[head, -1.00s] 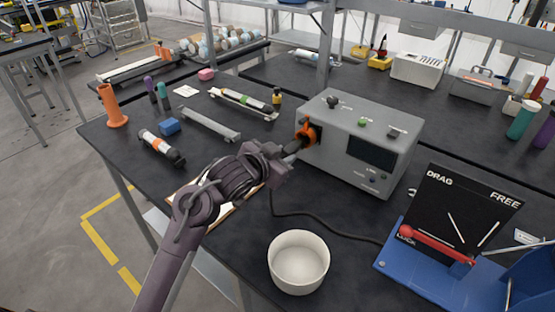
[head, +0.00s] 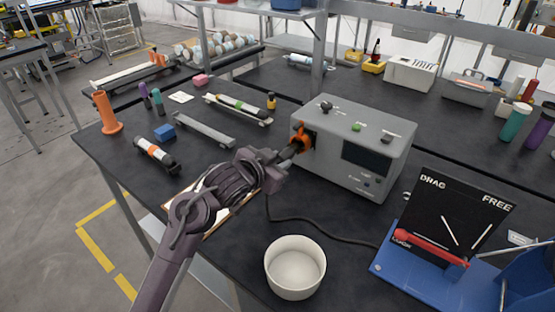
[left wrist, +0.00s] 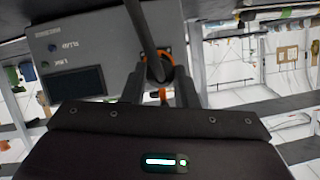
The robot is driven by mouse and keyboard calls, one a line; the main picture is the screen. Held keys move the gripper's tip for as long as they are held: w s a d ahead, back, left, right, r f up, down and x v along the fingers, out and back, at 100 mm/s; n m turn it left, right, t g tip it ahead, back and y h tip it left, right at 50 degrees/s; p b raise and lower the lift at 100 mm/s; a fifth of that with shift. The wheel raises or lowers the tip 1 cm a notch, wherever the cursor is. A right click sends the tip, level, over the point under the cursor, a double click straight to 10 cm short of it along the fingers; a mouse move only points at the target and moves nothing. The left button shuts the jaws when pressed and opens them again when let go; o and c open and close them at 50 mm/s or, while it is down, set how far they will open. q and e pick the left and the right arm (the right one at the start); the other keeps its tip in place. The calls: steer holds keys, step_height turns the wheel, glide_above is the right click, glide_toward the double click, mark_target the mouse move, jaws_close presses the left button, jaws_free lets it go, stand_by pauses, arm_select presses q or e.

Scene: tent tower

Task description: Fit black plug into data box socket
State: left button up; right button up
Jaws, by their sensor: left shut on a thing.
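The grey data box (head: 352,150) stands on the black table, with an orange-rimmed socket (head: 301,133) on its left side. The box appears upside down in the left wrist view (left wrist: 72,60), with the orange rim (left wrist: 169,60) beyond my fingers. My left gripper (head: 292,151) is shut on the black plug, right at the socket. The plug is mostly hidden by the fingers in both views, so I cannot tell how deep it sits. A black cable (head: 300,218) runs below the gripper and right across the table. My right gripper is not in view.
A white bowl (head: 295,267) stands in front of the box. A blue stand with a black DRAG/FREE panel (head: 455,215) is at the right.

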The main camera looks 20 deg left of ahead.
arm_select(q)
steer(key=shift+p, duration=0.6)
stand_by(0.9)
steer(key=shift+w+d, duration=0.25)
steer(key=shift+w, duration=0.4)
steer(key=shift+w+d, duration=0.2)
steer(key=shift+w, duration=0.4)
steer(key=o, duration=1.1)
steer(key=v, duration=0.7)
steer(key=shift+s+a+r, duration=0.1)
steer(key=shift+s, duration=0.25)
